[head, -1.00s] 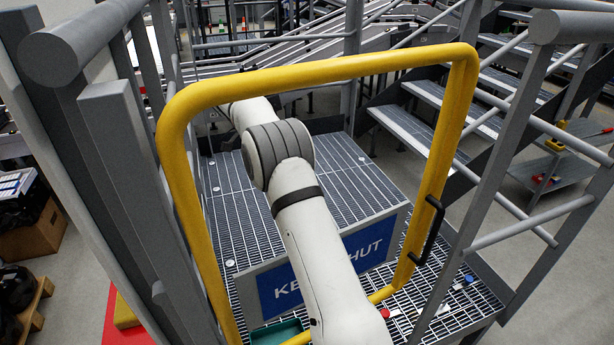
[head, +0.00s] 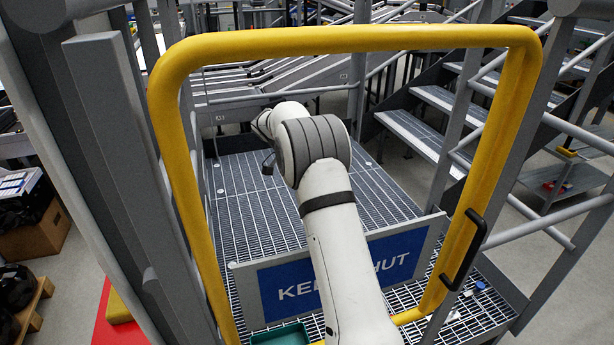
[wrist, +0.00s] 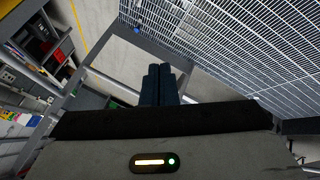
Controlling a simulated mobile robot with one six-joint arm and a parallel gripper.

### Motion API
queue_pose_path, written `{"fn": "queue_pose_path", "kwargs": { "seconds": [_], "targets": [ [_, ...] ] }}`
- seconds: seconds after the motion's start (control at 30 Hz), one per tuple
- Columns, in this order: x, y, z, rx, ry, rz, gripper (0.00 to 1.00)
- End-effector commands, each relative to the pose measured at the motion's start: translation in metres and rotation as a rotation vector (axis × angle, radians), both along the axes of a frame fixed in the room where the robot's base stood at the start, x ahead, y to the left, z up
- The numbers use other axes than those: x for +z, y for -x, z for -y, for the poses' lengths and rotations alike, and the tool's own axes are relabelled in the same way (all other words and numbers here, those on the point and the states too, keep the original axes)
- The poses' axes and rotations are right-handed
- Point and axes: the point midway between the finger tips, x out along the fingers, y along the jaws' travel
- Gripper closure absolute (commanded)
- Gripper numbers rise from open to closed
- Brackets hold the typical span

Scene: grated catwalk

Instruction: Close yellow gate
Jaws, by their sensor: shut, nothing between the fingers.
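The yellow gate (head: 345,41) is a tubular frame that stands across the head view, close to the camera. A blue and grey sign panel reading "KEEP SHUT" (head: 385,258) hangs in its lower part, partly hidden by my arm. A black handle (head: 465,250) is on the gate's right upright. My arm reaches through the frame over the grating. My gripper is hidden in the head view; in the wrist view my gripper (wrist: 160,70) shows its dark fingers together, with nothing between them, pointing toward the floor and grating edge.
Grey railings and posts (head: 120,150) flank the gate on both sides. Grated flooring (head: 245,190) lies beyond it, with stairs (head: 420,130) behind at right. A green tray (head: 280,336) and small items lie on the grating near the gate's bottom.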

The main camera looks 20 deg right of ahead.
Motion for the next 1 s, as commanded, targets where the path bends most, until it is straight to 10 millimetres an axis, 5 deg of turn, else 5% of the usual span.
{"fn": "queue_pose_path", "kwargs": {
  "seconds": [0.67,0.87,1.0],
  "targets": [
    [0.0,0.015,0.018,-0.038,0.0,0.003,1.0],
    [-0.003,0.051,0.055,-0.143,0.0,0.005,1.0],
    [-0.005,0.092,0.09,-0.257,0.0,0.005,1.0]
  ]
}}
